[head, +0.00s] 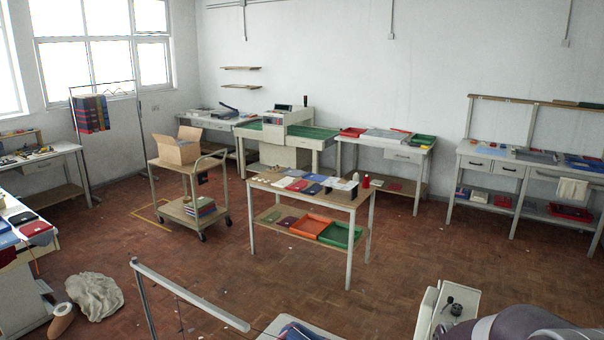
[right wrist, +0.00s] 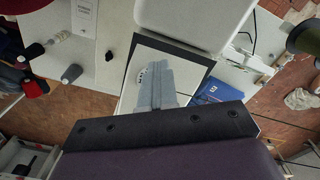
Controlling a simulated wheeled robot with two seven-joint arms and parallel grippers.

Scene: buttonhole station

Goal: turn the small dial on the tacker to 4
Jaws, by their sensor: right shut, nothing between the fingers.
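In the right wrist view my right gripper (right wrist: 158,72) reaches up from the dark palm bar with its two grey fingers together and nothing between them. It is over a white plate with a dark border (right wrist: 188,62), below a white rounded machine body (right wrist: 185,18). A small pale rounded part with dark marks (right wrist: 143,76) shows just left of the fingertips. It may be the tacker's dial, but I cannot read a number or tell whether the fingers touch it. In the head view only my right arm shows, at bottom right. My left gripper is not in view.
Dark, red and grey thread cones (right wrist: 72,73) stand left in the wrist view. A blue packet (right wrist: 216,92) lies right of the fingers. In the head view a white unit with a black knob (head: 456,309) is beside my arm. A table with coloured trays (head: 340,235) stands mid-room.

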